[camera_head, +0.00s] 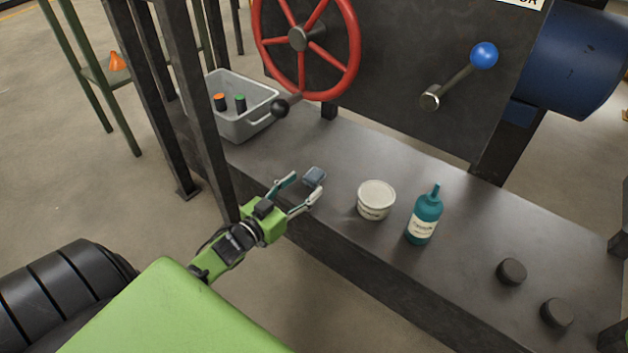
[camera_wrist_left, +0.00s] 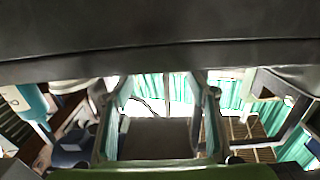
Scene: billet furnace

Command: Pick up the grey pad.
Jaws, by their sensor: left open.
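The grey pad (camera_head: 315,176) is a small blue-grey block lying on the dark bench near its front edge. My left gripper (camera_head: 304,187) is open in the head view, with its fingers pointing at the pad. The pad lies just beyond the fingertips, roughly between their lines; I cannot tell whether either finger touches it. In the left wrist view the gripper's fingers (camera_wrist_left: 160,125) stand apart, and I cannot make out the pad there.
A white tub (camera_head: 376,200), a teal bottle (camera_head: 424,217) and two black knobs (camera_head: 511,271) stand to the right on the bench (camera_head: 460,240). A grey bin (camera_head: 246,118), a red handwheel (camera_head: 352,45) and a blue-knobbed lever (camera_head: 458,77) are behind. A dark post (camera_head: 200,120) rises left of the gripper.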

